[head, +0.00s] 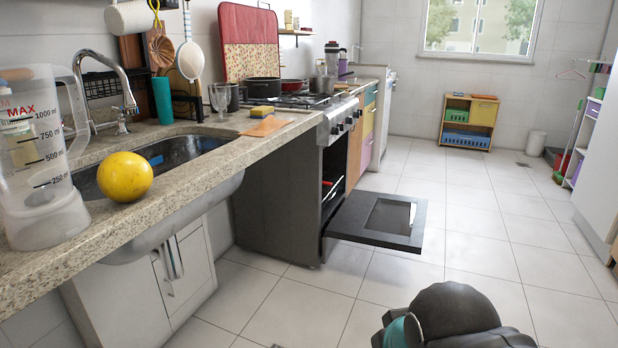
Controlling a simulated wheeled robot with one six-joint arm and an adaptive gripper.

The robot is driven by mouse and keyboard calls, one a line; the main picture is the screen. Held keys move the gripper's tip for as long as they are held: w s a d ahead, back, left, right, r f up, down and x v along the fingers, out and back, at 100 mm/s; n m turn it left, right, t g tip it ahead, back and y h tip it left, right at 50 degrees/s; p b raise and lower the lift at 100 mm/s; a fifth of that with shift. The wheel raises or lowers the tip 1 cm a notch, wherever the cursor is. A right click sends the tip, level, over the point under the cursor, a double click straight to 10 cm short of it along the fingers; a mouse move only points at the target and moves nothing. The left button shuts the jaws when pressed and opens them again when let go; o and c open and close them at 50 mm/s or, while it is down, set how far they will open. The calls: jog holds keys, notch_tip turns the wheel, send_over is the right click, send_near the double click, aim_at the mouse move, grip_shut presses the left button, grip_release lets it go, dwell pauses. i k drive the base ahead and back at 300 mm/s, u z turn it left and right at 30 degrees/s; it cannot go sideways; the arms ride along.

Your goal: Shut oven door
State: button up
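The oven (277,195) is a dark free-standing stove with knobs on its front edge and pans on its hob. Its door (345,218) is dark with a window and hangs fully open, about level, sticking out to the right over the floor. Part of the oven's inside shows above the door, with a rack in it. A dark rounded part of my arm shows at the bottom right, in front of the door and apart from it in the picture. My gripper's fingers are not visible.
The granite counter (150,215) with a sink (165,160) runs along the left. A measuring jug (38,160) and a yellow ball (125,177) stand near its edge. The tiled floor (490,250) is clear right of the door. A small shelf (468,121) stands at the back.

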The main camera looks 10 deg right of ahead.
aim_at(395, 222)
jog(key=z, duration=0.85)
jog(key=i, duration=1.95)
jog(key=u, duration=1)
jog(key=i, duration=0.55)
jog(key=u, duration=1.8)
jog(key=k, duration=0.9)
jog(key=z, duration=1.85)
